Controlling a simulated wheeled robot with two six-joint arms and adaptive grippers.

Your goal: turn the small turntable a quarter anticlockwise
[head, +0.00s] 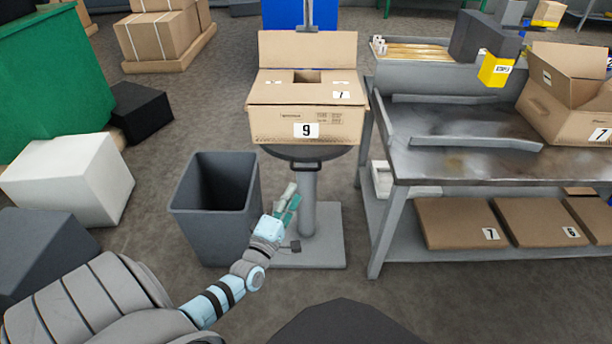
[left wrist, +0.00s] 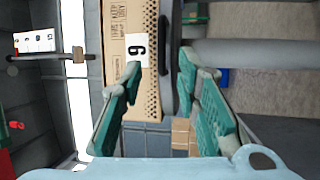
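The small turntable (head: 305,153) is a dark round plate on a grey post with a flat base. A dark handle (head: 291,166) shows at its front edge. An open-topped cardboard box (head: 275,122) with a label 9 sits on it and hides most of the plate. My left gripper (head: 292,197) is below the plate, in front of the post, and apart from the handle. In the left wrist view its green fingers (left wrist: 160,72) are spread with nothing held, and the box (left wrist: 117,75) and handle (left wrist: 163,45) show beyond them. My right gripper is not in view.
A grey bin (head: 215,215) stands left of the post, close to my left arm. A metal workbench (head: 460,160) with boxes stands to the right. A white block (head: 70,180) and a black box (head: 140,112) are on the floor at left.

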